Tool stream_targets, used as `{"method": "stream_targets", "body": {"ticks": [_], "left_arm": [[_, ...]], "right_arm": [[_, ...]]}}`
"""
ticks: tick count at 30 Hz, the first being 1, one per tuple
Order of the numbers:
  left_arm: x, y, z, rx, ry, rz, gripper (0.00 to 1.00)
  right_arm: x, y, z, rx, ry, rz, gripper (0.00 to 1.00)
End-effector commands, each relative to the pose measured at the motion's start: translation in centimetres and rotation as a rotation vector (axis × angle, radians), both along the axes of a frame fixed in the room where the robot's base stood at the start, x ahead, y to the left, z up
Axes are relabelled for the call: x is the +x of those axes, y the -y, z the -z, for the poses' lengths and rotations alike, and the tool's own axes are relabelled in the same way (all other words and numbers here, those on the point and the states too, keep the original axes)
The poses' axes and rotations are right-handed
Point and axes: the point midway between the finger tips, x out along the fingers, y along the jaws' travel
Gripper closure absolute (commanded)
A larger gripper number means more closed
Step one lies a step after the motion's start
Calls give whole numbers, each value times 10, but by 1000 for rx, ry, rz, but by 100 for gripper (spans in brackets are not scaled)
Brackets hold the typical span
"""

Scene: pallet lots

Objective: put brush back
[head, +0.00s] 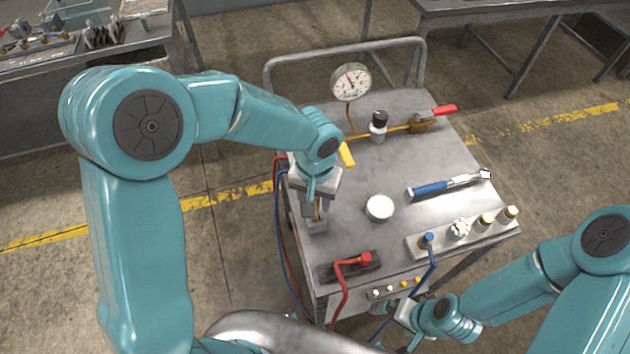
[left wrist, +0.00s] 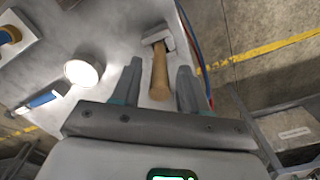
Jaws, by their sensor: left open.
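A short tool with a wooden handle and a flat grey head, which I take for the brush (left wrist: 160,75), is at the left edge of the cart top (head: 400,165). In the left wrist view its handle lies between the fingers of my left gripper (left wrist: 158,80), with gaps on both sides. In the head view the left gripper (head: 314,210) points down over the brush and hides most of it. The left gripper is open. My right gripper (head: 405,313) is low at the cart's front edge, near a blue hose; its jaws do not show clearly.
A white round container (head: 380,208), a blue-handled tool (head: 440,187) and a strip of fittings (head: 462,235) are on the cart. A dial gauge (head: 351,82) and a red-handled valve (head: 440,112) are at the back. A red hose (head: 343,290) hangs in front.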

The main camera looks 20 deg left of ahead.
Motion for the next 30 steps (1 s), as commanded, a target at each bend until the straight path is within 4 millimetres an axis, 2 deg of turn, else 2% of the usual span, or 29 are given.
{"method": "stream_targets", "body": {"ticks": [6,12,18,30], "left_arm": [[1,0,-54,-2,7,0,56],[1,0,-88,-1,3,0,56],[0,0,-99,-1,0,2,56],[0,0,-99,-1,0,1,56]], "right_arm": [[0,0,3,0,0,0,0],[0,0,3,0,0,0,0],[0,0,3,0,0,0,0],[0,0,3,0,0,0,0]]}}
